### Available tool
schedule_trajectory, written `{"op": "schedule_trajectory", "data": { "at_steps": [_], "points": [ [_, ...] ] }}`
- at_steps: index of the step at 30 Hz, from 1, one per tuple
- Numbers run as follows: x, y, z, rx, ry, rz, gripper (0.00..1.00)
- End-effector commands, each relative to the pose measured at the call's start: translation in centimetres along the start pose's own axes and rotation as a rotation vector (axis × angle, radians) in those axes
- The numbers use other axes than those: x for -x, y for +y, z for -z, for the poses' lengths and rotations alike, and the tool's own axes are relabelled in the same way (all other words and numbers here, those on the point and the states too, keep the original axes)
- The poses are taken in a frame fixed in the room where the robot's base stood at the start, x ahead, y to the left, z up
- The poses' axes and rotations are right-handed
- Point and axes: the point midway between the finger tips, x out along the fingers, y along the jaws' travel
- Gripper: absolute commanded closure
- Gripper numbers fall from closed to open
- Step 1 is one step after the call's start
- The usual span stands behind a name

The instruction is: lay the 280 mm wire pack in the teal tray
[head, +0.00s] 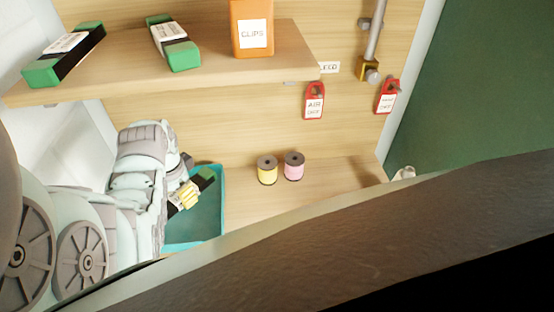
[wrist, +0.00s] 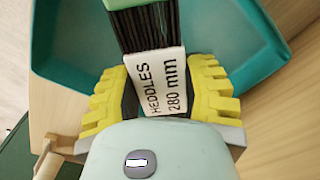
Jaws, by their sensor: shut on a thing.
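The wire pack is a bundle of dark wires with a green end and a white label reading HEDDLES 280 mm (wrist: 166,82). My gripper (wrist: 160,92) has its yellow fingers shut on it at the label. In the head view the pack (head: 205,177) shows partly, with its green end upper right, beside my yellow fingers (head: 187,195). The teal tray (head: 210,230) lies on the lower surface, and the pack is over it, tilted in the picture. In the wrist view the tray's wall (wrist: 262,50) is behind the pack. I cannot tell whether the pack touches the tray. My arm hides the tray's left part.
Two similar green-ended packs (head: 64,52) (head: 173,42) and an orange CLIPS box (head: 252,30) stand on the upper shelf (head: 220,65). A yellow spool (head: 267,170) and a pink spool (head: 293,167) stand right of the tray. Red tags (head: 314,100) (head: 388,97) hang on the back wall.

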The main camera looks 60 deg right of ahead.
Motion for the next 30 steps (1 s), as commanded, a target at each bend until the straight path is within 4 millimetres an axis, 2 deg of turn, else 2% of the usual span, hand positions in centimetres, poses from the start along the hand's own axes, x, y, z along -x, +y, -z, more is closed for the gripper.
{"op": "schedule_trajectory", "data": {
  "at_steps": [14, 30],
  "points": [
    [-1.4, 0.0, 0.1, -0.003, 0.002, 0.001, 0.98],
    [-4.3, 0.0, 0.1, -0.002, 0.003, 0.002, 0.98]
  ]
}}
